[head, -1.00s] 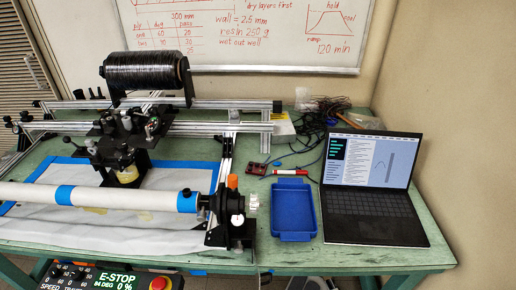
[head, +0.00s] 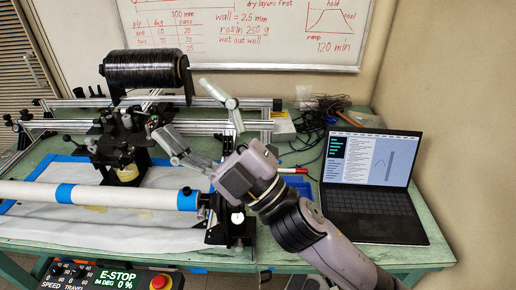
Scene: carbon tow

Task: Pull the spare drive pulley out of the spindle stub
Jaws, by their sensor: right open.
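The black spindle end support (head: 218,232) stands at the right end of the white mandrel (head: 130,194), which has blue tape bands. A small pale round part (head: 237,217) shows on this support; I cannot tell whether it belongs to the pulley. The spare drive pulley and spindle stub cannot be clearly made out, and my right arm covers the area right of the support. My right gripper (head: 182,108) is open and empty, its fingers spread up and to the left above the support, in front of the winder rails. My left gripper is not in view.
A laptop (head: 372,215) stands on the right of the green table. The blue tray (head: 296,186) is mostly hidden behind my arm. A black tow spool (head: 146,70) sits above the carriage. The E-stop panel (head: 118,280) is at the front left.

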